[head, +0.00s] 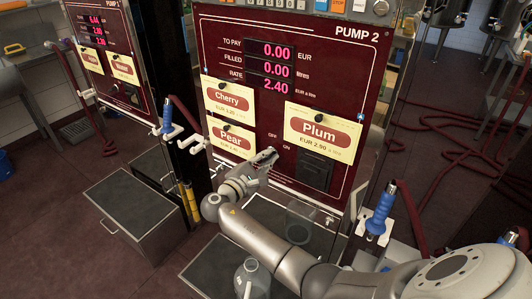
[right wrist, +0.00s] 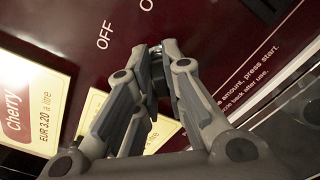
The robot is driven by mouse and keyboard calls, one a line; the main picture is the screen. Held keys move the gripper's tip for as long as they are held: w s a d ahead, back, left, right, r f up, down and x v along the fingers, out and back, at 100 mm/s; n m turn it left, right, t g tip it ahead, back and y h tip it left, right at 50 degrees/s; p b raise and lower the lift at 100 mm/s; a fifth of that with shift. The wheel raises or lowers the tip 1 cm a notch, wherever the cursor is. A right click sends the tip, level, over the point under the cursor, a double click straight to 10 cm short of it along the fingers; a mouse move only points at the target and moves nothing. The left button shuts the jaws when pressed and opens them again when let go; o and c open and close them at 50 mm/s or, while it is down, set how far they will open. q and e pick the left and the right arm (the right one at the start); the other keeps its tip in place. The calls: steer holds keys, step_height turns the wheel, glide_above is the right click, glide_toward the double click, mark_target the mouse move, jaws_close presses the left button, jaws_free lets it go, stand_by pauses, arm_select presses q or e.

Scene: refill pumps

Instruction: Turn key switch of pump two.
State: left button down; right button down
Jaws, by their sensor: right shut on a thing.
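Pump two (head: 345,62) is a dark red panel labelled PUMP 2 in the head view. Its lit display (head: 270,68) reads 0.00, 0.00 and 2.40. The OFF and ON labels of its key switch show just above my right gripper (head: 266,158). In the right wrist view my right gripper (right wrist: 159,78) has its fingers closed on the key switch (right wrist: 155,88), a small dark piece mostly hidden between them. The OFF and ON marks lie beside the fingertips. The switch's exact angle is hidden. My left gripper is not in view.
Cherry (head: 227,101), Pear (head: 231,138) and Plum (head: 319,133) cards sit on the panel near my gripper. A dark slot box (head: 314,171) is to its right. Blue-handled nozzles (head: 381,208) hang at the sides. A clear jug (head: 253,279) stands below.

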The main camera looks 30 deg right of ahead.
steer(key=n+p, duration=0.3)
steer(key=p, duration=0.1)
steer(key=n+p, duration=0.2)
steer(key=shift+r+n, duration=0.25)
steer(key=shift+n, duration=0.05)
steer(key=shift+w+f+n+p, duration=0.1)
steer(key=shift+f+n+p, duration=0.1)
steer(key=shift+n+p, duration=1.55)
steer(key=shift+n, duration=0.35)
steer(key=c, duration=1.5)
jaws_free()
steer(key=shift+a, duration=0.1)
steer(key=v, duration=1.2)
